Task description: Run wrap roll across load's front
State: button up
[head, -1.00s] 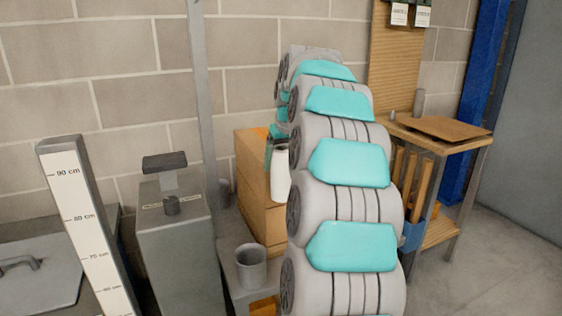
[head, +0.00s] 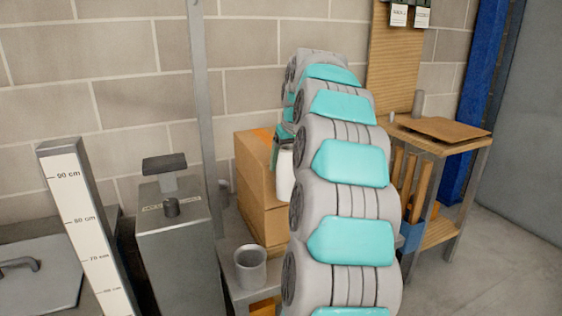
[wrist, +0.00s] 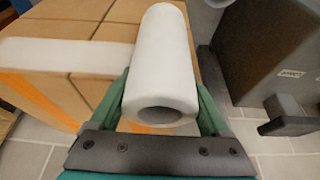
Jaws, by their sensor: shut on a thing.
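A white wrap roll (wrist: 160,65) is held between the two green fingers of my gripper (wrist: 165,98) in the wrist view, its hollow end facing the camera. In the head view part of the roll (head: 285,172) shows beside the load, mostly hidden by my arm; a bit of my gripper (head: 279,150) shows above it. The load is a stack of brown cartons (head: 262,185), also in the wrist view (wrist: 105,25). A white band of film (wrist: 65,55) lies across the cartons and reaches the roll. An orange patch shows on the carton side.
A grey post (head: 203,90) stands close left of the cartons. A grey cup (head: 250,267) sits at the platform's front. A grey cabinet (head: 175,240) and height scale (head: 85,215) stand left. A wooden workbench (head: 440,135) is at right.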

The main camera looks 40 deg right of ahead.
aim_at(285, 158)
jog(key=shift+s+d, duration=0.25)
jog(key=shift+d, duration=0.7)
jog(key=shift+w+a+r, duration=0.1)
jog(key=shift+w+a, duration=0.2)
jog(key=shift+a, duration=0.7)
jog(key=shift+w+a, duration=0.25)
jog(key=shift+a, duration=0.7)
jog(key=shift+s+a+b, duration=0.15)
jog(key=shift+s+b, duration=0.25)
jog(key=shift+s, duration=0.25)
jog(key=shift+s+a+b, duration=0.15)
jog(key=shift+s+b, duration=0.2)
jog(key=shift+s, duration=0.3)
jog(key=shift+s+a+b, duration=0.25)
jog(key=shift+s+b, duration=0.1)
jog(key=shift+s, duration=0.7)
jog(key=shift+s+a+b, duration=0.25)
jog(key=shift+s+b, duration=0.1)
jog(key=shift+s, duration=0.7)
